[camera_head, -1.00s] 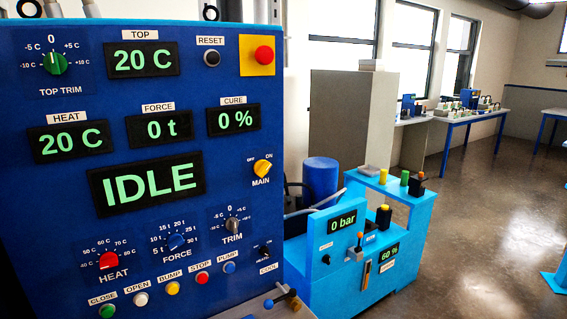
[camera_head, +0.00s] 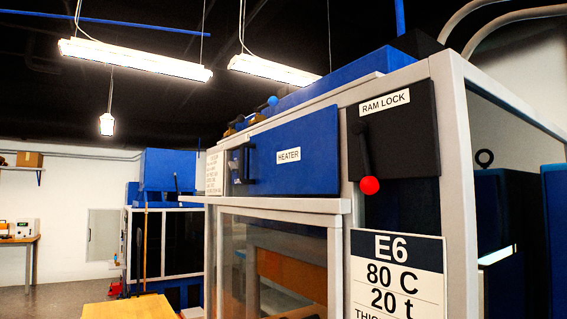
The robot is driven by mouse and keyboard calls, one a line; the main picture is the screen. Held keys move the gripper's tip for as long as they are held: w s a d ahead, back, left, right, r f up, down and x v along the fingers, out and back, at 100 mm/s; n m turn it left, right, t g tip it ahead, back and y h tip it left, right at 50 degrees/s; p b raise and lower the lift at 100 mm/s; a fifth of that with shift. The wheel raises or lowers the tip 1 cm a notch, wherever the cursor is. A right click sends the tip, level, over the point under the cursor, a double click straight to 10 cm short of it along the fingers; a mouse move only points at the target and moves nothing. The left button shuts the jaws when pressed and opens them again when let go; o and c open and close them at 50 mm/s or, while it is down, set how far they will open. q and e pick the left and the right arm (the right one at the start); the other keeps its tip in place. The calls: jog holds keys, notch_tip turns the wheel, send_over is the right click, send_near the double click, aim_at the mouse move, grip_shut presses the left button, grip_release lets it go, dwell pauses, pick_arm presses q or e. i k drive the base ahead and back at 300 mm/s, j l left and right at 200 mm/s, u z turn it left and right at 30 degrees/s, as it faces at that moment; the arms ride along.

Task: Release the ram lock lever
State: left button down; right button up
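The ram lock lever (camera_head: 365,155) is a black handle with a red ball (camera_head: 370,185) at its lower end. It hangs down, slightly tilted, from a black panel (camera_head: 410,140) labelled RAM LOCK at the upper right of the press frame. Neither of my grippers shows in the head view, so I cannot see where they are relative to the lever.
A blue HEATER panel (camera_head: 295,155) with a black handle is left of the lever. Below is a clear door (camera_head: 270,255) in a grey frame. A sign (camera_head: 397,275) reads E6, 80 C, 20 t. A yellow-orange tabletop (camera_head: 130,312) is at lower left.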

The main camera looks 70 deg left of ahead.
aim_at(370, 185)
jog(key=u, duration=1.75)
